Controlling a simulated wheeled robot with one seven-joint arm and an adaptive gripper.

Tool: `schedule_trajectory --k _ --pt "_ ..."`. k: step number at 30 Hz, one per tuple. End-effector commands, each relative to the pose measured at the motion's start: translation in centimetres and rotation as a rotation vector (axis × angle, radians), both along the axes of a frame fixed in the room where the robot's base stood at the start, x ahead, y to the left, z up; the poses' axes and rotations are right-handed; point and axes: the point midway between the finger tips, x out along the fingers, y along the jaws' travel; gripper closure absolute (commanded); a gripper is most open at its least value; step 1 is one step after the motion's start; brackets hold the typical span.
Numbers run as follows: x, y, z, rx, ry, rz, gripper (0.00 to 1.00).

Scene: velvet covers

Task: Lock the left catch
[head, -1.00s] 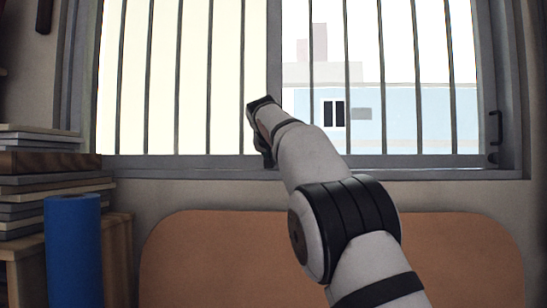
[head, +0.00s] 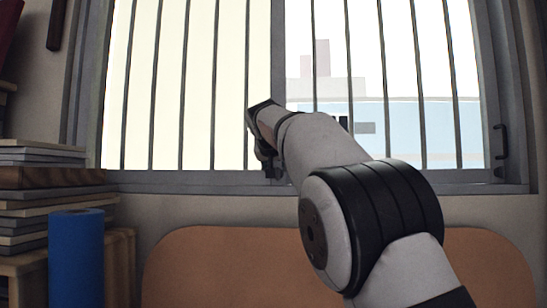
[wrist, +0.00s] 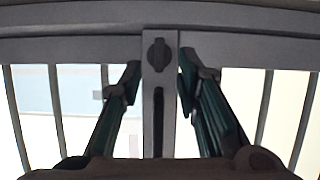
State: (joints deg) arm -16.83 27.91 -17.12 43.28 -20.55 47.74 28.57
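A small dark catch (wrist: 158,55) sits on the grey upright (wrist: 159,83) of the window in the wrist view, near the frame's horizontal rail. A dark slot (wrist: 158,112) runs along the same upright. My gripper (wrist: 158,72) is open and empty, with one dark finger on each side of the upright and the catch near the line between the tips. I cannot tell whether either finger touches it. In the head view my gripper (head: 268,168) is at the window's middle upright (head: 277,80), and the catch is hidden there.
Window bars (head: 185,95) stand on both sides of the upright. A dark handle (head: 500,142) is on the right frame. A brown rounded panel (head: 210,265) is below the sill. Stacked books (head: 50,190) and a blue roll (head: 76,260) stand at the left.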

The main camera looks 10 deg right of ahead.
Motion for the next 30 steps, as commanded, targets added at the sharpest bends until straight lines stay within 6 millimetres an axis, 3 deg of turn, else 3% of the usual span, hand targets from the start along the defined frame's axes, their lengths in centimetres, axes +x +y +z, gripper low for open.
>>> schedule_trajectory --k 6,12,30 --pt "-3.8 1.3 1.7 0.002 -0.001 0.002 0.70" --pt "-6.0 2.1 2.6 0.002 -0.001 0.002 0.70" --pt "-6.6 2.2 2.8 0.000 0.001 0.000 0.70"
